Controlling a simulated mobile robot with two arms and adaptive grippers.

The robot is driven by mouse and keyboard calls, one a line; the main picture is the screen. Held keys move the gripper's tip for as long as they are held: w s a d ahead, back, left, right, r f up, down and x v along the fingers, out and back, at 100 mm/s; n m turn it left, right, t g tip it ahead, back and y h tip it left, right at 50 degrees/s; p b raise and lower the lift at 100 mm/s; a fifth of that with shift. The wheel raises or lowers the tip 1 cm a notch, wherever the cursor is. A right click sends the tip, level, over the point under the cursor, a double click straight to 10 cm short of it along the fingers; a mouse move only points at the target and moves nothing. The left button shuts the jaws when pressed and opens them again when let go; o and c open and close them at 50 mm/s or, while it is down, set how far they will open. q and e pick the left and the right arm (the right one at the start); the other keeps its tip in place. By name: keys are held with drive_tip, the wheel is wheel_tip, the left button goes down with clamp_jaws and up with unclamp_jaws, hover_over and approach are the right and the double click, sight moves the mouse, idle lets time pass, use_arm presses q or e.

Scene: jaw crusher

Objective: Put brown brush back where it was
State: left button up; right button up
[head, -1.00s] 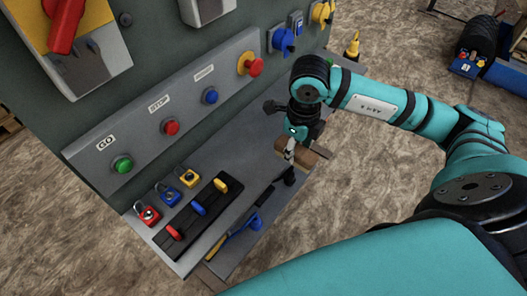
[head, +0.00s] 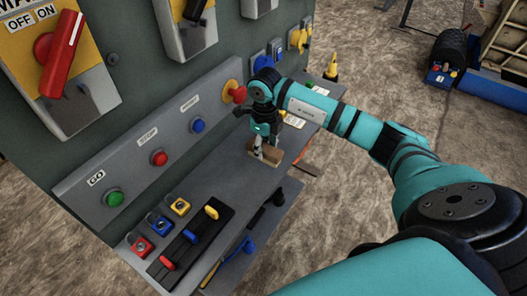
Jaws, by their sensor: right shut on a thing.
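The brown brush (head: 264,156) is a small brown block with a pale upper part, seen at the far part of the grey shelf (head: 226,172). My right gripper (head: 259,148) points down and is shut on the brush. The brush is at or just above the shelf surface; I cannot tell if it touches. My fingers partly hide it. My left gripper is not in view.
A control panel with green (head: 114,198), red (head: 159,158) and blue (head: 198,125) buttons rises behind the shelf. Padlocks (head: 161,222) and a black rack with coloured handles (head: 190,236) stand at the near end. A lower side tray holds tools (head: 248,245).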

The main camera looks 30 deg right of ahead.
sight(264, 153)
drive_tip(key=shift+w, duration=0.25)
drive_tip(key=shift+w+d+f, duration=0.1)
drive_tip(key=shift+f, duration=0.15)
wheel_tip(264, 153, down, 2)
drive_tip(key=shift+f+p, duration=0.25)
drive_tip(key=shift+p, duration=0.15)
drive_tip(key=shift+f, duration=0.25)
drive_tip(key=shift+f, duration=0.1)
drive_tip(key=o, duration=1)
